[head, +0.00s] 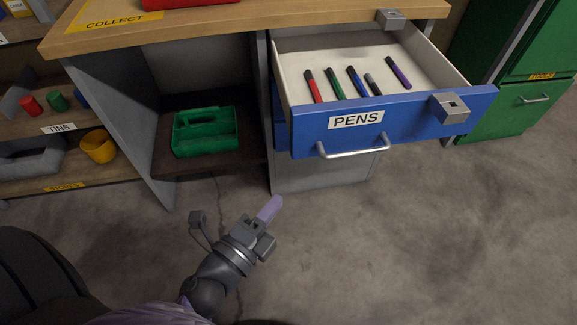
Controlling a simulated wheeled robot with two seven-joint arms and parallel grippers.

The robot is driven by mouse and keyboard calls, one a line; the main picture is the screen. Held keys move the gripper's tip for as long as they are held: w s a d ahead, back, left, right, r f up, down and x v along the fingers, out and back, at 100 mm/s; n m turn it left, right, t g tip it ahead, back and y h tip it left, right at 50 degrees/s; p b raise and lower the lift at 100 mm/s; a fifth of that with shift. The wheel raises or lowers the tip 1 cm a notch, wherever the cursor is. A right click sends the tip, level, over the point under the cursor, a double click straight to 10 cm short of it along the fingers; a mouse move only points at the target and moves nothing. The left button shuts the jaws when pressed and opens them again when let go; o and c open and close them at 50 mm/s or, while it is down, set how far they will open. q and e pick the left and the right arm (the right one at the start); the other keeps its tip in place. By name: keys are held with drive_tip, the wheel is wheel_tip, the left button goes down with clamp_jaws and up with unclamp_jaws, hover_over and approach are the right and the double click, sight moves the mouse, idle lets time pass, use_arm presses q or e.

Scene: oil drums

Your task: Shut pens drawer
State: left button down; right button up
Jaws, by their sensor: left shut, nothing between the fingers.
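The pens drawer (415,119) has a blue front with a white PENS label and a silver bar handle (353,147). It stands pulled well out of the wooden-topped bench. Several pens (350,82) with red, green, blue, black and purple barrels lie on its pale floor. A grey metal hasp piece (451,108) sits on the right of the drawer front. My left gripper (270,209) is shut and empty, below and left of the handle, apart from the drawer. My right gripper is not in view.
A green tool tray (205,131) sits in the open bay left of the drawer. The bench top (240,20) is above. Shelves with tins and a yellow pot (98,147) stand at left, and a green cabinet (515,110) at right. The concrete floor in front is clear.

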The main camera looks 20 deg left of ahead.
use_arm(q)
approach(308, 140)
drive_tip(key=w+d, duration=0.3)
drive_tip(key=w, duration=0.1)
drive_tip(key=w+a, duration=0.1)
drive_tip(key=shift+w+a, duration=0.25)
drive_tip(key=shift+w, duration=0.15)
drive_tip(key=shift+w+a, duration=0.2)
drive_tip(key=shift+w, duration=0.1)
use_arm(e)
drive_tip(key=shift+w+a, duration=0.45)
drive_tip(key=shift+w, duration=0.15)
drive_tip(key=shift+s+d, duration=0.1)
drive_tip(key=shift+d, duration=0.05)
